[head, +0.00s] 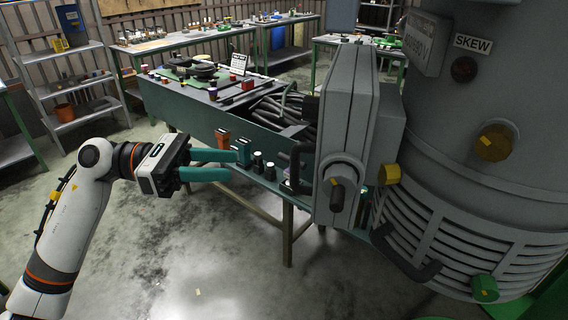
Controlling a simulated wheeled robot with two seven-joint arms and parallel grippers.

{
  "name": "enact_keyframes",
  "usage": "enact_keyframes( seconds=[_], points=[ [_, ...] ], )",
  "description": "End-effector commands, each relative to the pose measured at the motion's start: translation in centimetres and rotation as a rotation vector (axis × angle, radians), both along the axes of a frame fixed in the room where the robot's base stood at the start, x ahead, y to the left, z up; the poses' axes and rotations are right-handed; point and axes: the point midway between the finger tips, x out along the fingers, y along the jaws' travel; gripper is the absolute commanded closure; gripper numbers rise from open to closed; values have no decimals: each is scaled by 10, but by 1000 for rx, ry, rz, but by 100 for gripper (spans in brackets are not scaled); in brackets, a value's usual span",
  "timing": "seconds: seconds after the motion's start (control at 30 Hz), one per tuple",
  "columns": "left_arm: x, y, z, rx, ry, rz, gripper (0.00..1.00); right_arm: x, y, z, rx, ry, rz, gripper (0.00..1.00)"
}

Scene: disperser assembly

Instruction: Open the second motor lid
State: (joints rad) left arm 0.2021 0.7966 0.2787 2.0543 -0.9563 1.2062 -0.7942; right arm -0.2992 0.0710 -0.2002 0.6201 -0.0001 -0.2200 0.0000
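A large grey motor-like machine (455,120) fills the right side of the head view. A tall grey flat housing (345,130) with a dark round knob (338,192) stands at its left side. I cannot tell which part is the second motor lid; no lid stands visibly open. A dark curved handle (296,165) shows at the housing's left edge. My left gripper (238,163) has two teal fingers spread apart, with nothing between them. It points right, left of the housing and apart from it. My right gripper is not in view.
A green-sided workbench (205,112) with cables and small parts lies behind my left gripper. Small bottles (258,162) stand close beyond the fingertips. Yellow (494,143) and green (485,288) knobs stick out from the machine. The floor at lower middle is clear.

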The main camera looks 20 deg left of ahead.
Motion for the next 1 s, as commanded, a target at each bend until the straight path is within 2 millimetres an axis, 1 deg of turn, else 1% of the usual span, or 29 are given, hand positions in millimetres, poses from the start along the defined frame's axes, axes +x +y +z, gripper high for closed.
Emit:
enact_keyframes(
  seconds=[0.03, 0.2, 0.4, 0.5, 0.6, 0.7, 0.97, 1.0],
  points=[
    [2, -8, 5, -3, 0, -3, 64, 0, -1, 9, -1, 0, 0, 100],
    [11, -41, 8, -9, 3, -4, 64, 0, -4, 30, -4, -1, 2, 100],
    [22, -77, 7, -10, 5, -2, 64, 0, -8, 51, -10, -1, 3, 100],
    [26, -90, 6, -11, 5, -1, 64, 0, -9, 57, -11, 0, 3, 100],
    [29, -98, 4, -10, 5, 0, 64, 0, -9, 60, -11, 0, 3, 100],
    [30, -102, 2, -8, 5, 1, 64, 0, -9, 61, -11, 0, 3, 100],
    [31, -103, 1, -8, 5, 1, 64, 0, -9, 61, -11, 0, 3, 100],
    [31, -103, 1, -8, 5, 1, 69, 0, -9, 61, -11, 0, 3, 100]
  ],
)
